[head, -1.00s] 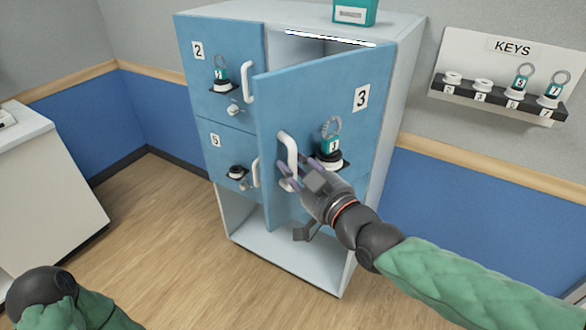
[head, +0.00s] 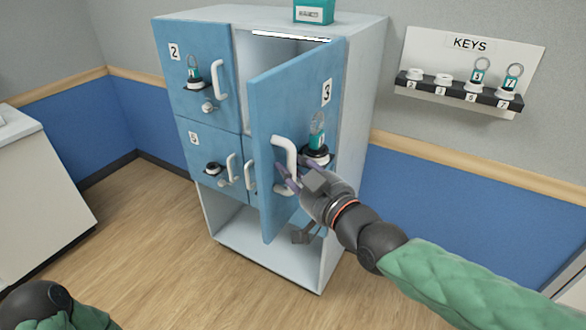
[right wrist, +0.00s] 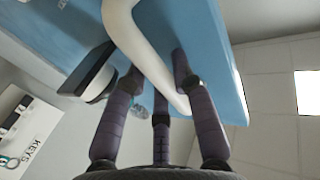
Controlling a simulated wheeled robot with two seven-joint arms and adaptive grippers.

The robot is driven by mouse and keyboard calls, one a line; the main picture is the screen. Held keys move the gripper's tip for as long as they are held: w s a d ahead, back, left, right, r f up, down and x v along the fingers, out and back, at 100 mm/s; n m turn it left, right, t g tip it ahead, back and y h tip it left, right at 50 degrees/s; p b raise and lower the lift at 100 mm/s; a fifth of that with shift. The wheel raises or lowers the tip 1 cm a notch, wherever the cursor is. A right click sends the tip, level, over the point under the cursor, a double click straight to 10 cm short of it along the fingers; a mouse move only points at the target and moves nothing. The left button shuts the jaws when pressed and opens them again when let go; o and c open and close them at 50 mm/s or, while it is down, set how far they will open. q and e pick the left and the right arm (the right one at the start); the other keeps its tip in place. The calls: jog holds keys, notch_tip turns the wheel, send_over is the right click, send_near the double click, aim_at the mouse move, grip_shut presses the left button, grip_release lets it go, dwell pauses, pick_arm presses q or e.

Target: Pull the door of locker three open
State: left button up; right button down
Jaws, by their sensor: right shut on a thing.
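The blue door of locker three (head: 292,88) stands partly open, swung out from the cabinet with its hinge side at the right. Its white handle (head: 279,150) is near the door's free edge. My right gripper (head: 287,184) is shut on the lower part of this handle. In the right wrist view the fingers (right wrist: 160,108) close around the white handle (right wrist: 138,50) in front of the blue door panel (right wrist: 195,32). A key with a teal tag (head: 317,140) sits on a black holder on the door. My left gripper is out of view.
Doors two (head: 192,82) and five (head: 207,157) are shut at the left. Another handle (head: 251,177) shows behind the open door. A teal box (head: 313,11) stands on top of the cabinet. A key rack (head: 460,90) hangs on the right wall. The floor (head: 150,235) in front is clear.

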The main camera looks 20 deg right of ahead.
jog(key=shift+s+d, duration=0.1)
jog(key=shift+d, duration=0.05)
dwell(0.3)
jog(key=c, duration=1)
grip_release()
jog(key=shift+s, duration=0.1)
jog(key=v, duration=0.7)
jog(key=shift+s, duration=0.15)
